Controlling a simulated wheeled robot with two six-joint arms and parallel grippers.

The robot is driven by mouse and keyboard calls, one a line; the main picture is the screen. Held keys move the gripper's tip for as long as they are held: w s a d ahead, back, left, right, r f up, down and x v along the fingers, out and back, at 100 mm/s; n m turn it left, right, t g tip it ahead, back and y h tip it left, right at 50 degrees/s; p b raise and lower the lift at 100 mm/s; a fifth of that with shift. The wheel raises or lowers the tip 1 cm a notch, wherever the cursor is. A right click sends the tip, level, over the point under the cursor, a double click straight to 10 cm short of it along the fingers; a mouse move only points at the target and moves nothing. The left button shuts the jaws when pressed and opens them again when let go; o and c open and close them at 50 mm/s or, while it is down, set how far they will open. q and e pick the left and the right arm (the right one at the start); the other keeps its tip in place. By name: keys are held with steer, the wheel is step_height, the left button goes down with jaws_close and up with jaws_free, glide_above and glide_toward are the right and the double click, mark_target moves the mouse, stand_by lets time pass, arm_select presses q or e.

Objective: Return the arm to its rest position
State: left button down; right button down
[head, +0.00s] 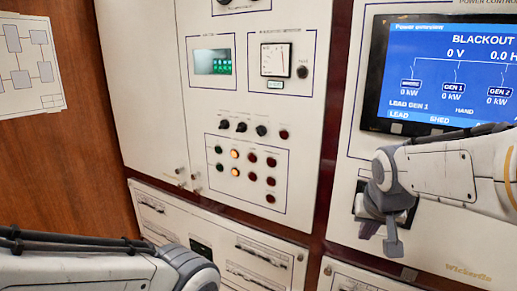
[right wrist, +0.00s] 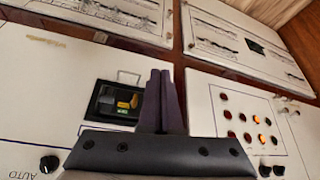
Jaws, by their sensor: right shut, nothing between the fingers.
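My right arm (head: 440,172) comes in from the right in the head view, in front of the white panel under the screen. Its gripper (head: 393,246) points down and is shut and empty. In the right wrist view the two dark fingers (right wrist: 160,74) are together with nothing between them. Beside them in that view is a black recessed device (right wrist: 117,101) with yellow and green parts; I cannot tell whether they touch it. My left arm (head: 90,266) crosses the bottom left of the head view; its gripper is out of the frame.
The blue screen (head: 440,70) reads BLACKOUT. The middle panel has a meter (head: 276,60), a small green display (head: 212,62), black knobs and several round lamps, two lit orange (head: 235,154). Lower panels (head: 262,252) lie below. A wood wall (head: 70,165) is at the left.

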steer(key=s+a+f+n+g+y, duration=0.1)
steer(key=s+a+f+n, duration=0.2)
steer(key=s+a, duration=0.35)
steer(key=s+a+f+n+g+y, duration=0.2)
steer(key=s+a+f+n, duration=0.15)
steer(key=a, duration=0.55)
steer(key=s+a+f+n+g, duration=0.2)
steer(key=s+a+f+n, duration=0.1)
steer(key=s, duration=0.7)
steer(key=shift+s+a+n, duration=0.4)
steer(key=shift+a+n, duration=0.35)
steer(key=shift+a, duration=0.05)
